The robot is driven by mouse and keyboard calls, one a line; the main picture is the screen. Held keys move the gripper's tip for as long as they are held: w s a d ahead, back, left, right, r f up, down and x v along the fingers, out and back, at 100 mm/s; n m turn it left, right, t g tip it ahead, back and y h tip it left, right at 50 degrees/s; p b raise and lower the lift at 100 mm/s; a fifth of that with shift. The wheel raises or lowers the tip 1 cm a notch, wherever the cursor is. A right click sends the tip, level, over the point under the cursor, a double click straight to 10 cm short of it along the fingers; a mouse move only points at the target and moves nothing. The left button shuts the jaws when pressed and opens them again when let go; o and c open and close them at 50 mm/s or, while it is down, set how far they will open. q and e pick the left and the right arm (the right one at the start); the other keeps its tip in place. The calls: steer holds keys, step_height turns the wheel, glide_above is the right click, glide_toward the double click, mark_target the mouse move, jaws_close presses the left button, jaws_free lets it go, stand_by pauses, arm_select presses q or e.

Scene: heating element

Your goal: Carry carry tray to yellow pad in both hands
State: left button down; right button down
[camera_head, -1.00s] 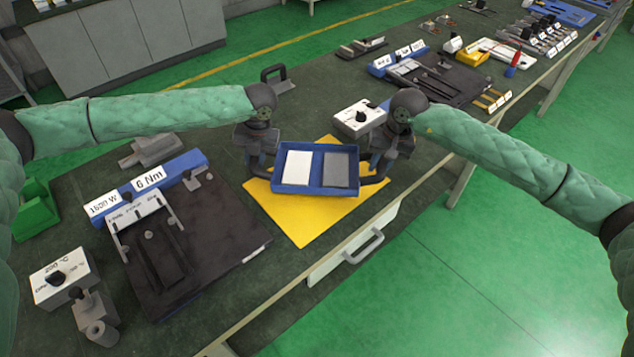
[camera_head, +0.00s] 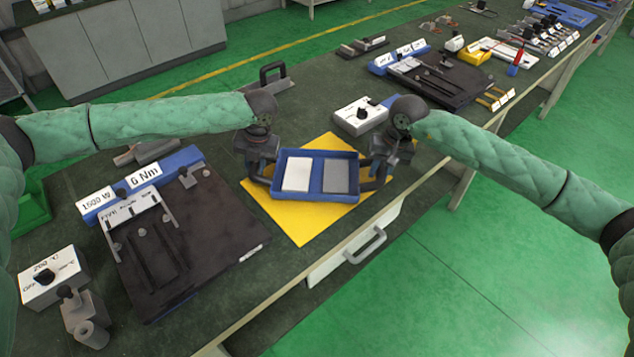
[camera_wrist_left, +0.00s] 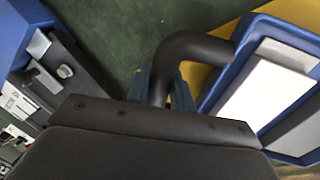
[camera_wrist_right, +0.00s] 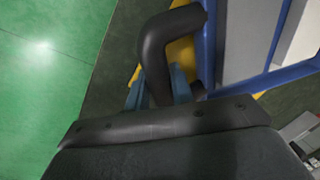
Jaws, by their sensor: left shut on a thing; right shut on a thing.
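The blue carry tray (camera_head: 316,198) has a white plate and a grey plate in its two compartments. It is over the yellow pad (camera_head: 303,228) in the head view; I cannot tell whether it touches the pad. My left gripper (camera_head: 262,172) is shut on the tray's dark left handle, which shows in the left wrist view (camera_wrist_left: 190,50). My right gripper (camera_head: 383,172) is shut on the right handle, which shows in the right wrist view (camera_wrist_right: 160,40). The tray hides part of the pad's middle.
A black fixture board (camera_head: 185,250) with a blue label block (camera_head: 140,185) lies left of the pad. A white dial box (camera_head: 358,116) stands behind the right gripper. Another dial box (camera_head: 52,278) is at the front left. The bench edge and a drawer handle (camera_head: 365,247) are in front.

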arm_select(q)
steer(key=shift+a+f+b, duration=0.1)
steer(key=shift+f+b, duration=0.2)
steer(key=shift+f, duration=0.15)
arm_select(e)
steer(key=shift+d+f, duration=0.1)
steer(key=shift+f, duration=0.35)
arm_select(q)
steer(key=c, duration=1.2)
jaws_free()
arm_select(e)
steer(key=c, duration=1.2)
jaws_free()
steer(key=shift+r, duration=0.1)
arm_select(q)
steer(key=shift+r, duration=0.2)
arm_select(e)
steer(key=shift+r, duration=0.5)
arm_select(q)
step_height(320, 180, up, 12)
steer(key=d, duration=0.2)
steer(key=shift+d+f, duration=0.2)
steer(key=shift+f, duration=0.05)
arm_select(e)
step_height(320, 180, up, 11)
steer(key=d, duration=0.2)
steer(key=shift+f, duration=0.15)
steer(key=shift+d, duration=0.1)
